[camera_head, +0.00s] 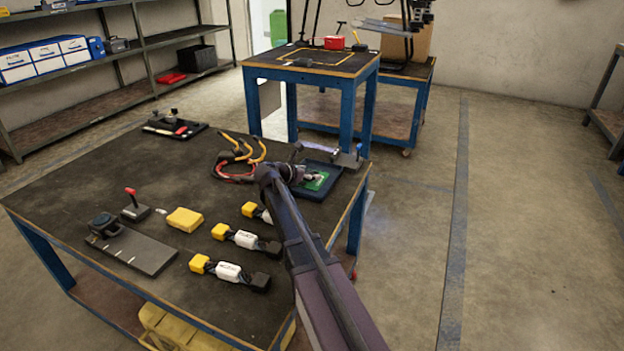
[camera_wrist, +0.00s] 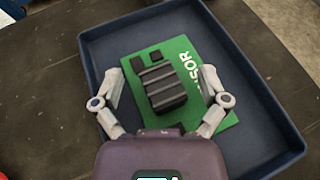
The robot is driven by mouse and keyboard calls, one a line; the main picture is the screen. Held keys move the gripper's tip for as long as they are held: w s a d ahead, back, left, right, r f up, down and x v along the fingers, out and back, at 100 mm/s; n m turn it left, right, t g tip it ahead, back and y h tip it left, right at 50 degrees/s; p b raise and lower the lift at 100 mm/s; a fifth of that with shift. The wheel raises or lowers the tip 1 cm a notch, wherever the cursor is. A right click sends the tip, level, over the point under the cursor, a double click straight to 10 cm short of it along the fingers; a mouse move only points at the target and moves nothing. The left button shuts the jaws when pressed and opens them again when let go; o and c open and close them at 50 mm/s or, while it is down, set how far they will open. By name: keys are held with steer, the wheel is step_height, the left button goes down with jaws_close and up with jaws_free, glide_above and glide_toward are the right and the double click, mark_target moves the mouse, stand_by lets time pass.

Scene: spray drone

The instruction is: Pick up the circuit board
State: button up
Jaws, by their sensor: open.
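The green circuit board (camera_wrist: 182,56) lies flat in a dark blue tray (camera_wrist: 269,117) in the wrist view. It carries a ribbed black block (camera_wrist: 163,87) and white lettering along its right side. My gripper (camera_wrist: 160,83) is open above the board, with its two fingers apart on either side of the black block. I cannot tell whether the fingers touch the board. In the head view the board (camera_head: 317,182) shows small and partly hidden behind my gripper (camera_head: 309,178), in the tray (camera_head: 331,176) at the table's right corner.
The dark-topped table (camera_head: 150,205) also holds several connectors with yellow ends (camera_head: 233,238), a yellow box (camera_head: 185,219), red and orange cables (camera_head: 238,160) and a dark plate with a device (camera_head: 132,245). A second blue table (camera_head: 312,62) stands behind. Floor at right is clear.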

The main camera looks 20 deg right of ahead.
mark_target(310, 172)
jaws_close()
steer(key=shift+r, duration=0.15)
stand_by(0.4)
step_height(310, 172, up, 3)
steer(key=p, duration=0.3)
steer(key=shift+r+p, duration=0.2)
steer(key=shift+p, duration=0.1)
steer(key=s, duration=0.5)
steer(key=s+r+p, duration=0.1)
steer(key=s, duration=1)
steer(key=shift+r, duration=0.15)
steer(key=shift+r, duration=0.1)
